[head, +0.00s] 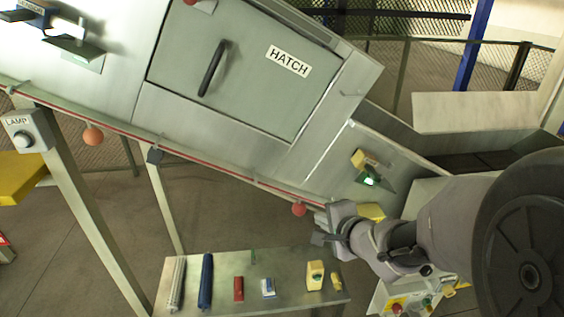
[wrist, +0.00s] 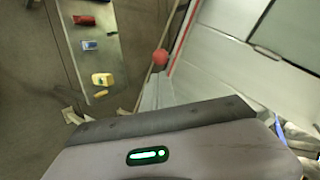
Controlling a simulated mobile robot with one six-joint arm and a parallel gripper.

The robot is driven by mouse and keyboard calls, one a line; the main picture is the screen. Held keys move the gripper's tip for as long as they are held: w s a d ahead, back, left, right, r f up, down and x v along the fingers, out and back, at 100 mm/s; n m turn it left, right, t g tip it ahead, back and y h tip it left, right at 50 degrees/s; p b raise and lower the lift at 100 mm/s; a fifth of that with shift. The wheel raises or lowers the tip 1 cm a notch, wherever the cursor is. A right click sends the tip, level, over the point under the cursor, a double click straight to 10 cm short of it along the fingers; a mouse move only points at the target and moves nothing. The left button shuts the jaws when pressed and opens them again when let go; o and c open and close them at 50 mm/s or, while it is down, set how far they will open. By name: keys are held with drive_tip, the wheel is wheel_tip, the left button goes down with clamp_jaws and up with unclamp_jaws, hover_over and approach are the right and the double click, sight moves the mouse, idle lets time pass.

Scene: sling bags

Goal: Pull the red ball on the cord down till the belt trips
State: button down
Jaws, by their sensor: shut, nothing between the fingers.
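A red ball (head: 299,209) hangs by the red cord (head: 215,165), which runs along the lower edge of the grey machine casing. In the wrist view the ball (wrist: 160,57) is ahead of my gripper, near the cord (wrist: 181,40). My gripper (head: 319,228) is shut and empty, just right of and slightly below the ball in the head view. A small gap seems to separate them; contact cannot be told. The belt (head: 470,163) shows only in part at the right, dark between metal side walls.
An orange ball (head: 93,136) hangs further left on the line. A grey shelf (head: 215,295) below holds several small items, including a blue tube (head: 205,281) and a yellow block (head: 315,274). A lamp box (head: 24,133) and frame legs stand left. A hatch (head: 240,70) is above.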

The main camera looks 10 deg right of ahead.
sight(302, 210)
drive_tip(key=b+x, duration=0.1)
drive_tip(key=x, duration=1)
drive_tip(key=shift+w+f, duration=0.1)
drive_tip(key=shift+w, duration=0.15)
drive_tip(key=shift+s, duration=0.1)
